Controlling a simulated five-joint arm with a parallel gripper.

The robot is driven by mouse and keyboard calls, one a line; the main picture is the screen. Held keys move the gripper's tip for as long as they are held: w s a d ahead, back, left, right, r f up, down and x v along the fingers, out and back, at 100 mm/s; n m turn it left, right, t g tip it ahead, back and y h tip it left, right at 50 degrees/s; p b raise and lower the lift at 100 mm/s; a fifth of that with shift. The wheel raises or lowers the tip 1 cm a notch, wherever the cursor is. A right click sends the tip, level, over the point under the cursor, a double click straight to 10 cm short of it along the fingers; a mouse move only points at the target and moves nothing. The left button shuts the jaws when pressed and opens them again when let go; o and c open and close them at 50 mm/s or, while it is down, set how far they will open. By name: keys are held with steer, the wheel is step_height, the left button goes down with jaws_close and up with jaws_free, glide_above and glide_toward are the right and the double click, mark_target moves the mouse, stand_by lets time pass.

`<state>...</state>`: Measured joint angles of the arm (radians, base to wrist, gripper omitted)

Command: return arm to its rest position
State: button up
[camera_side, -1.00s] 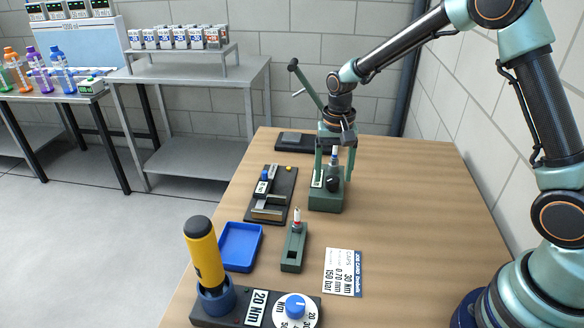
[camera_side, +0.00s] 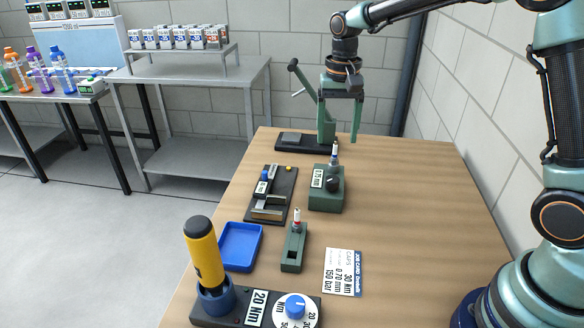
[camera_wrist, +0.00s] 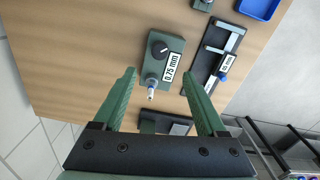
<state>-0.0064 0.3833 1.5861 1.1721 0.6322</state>
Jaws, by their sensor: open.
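My gripper (camera_side: 340,140) is open and empty, fingers pointing down, raised above the table; the wrist view shows its two green fingers (camera_wrist: 158,74) spread apart. A green block (camera_side: 327,198) with a black knob and a "0.75 mm" label stands below, also in the wrist view (camera_wrist: 174,46). A small white-and-dark tube (camera_side: 335,156) stands upright in the block, and its pale tip (camera_wrist: 151,92) shows between the fingers in the wrist view. Neither finger appears to touch it.
A dark slotted fixture (camera_side: 284,188), a green holder (camera_side: 291,262) with a red-and-white tube, a blue tray (camera_side: 241,246) and a yellow-handled tool (camera_side: 204,252) stand on the table. A lever press stands at the back. The table's right side is clear.

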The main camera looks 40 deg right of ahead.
steer(key=s+r+n+t, duration=0.2)
steer(key=s+r+n, duration=0.1)
steer(key=s, duration=0.5)
steer(key=s+r+n+t, duration=0.3)
steer(key=s+n, duration=0.1)
steer(key=s, duration=0.4)
steer(key=shift+d+r+t, duration=0.15)
steer(key=shift+r+t, duration=0.05)
steer(key=shift+t, duration=0.1)
steer(key=n+g, duration=0.6)
steer(key=n, duration=0.1)
glide_above(333, 179)
step_height(333, 179, down, 7)
step_height(333, 179, down, 12)
steer(key=shift+r, duration=0.1)
steer(key=shift+c, duration=0.3)
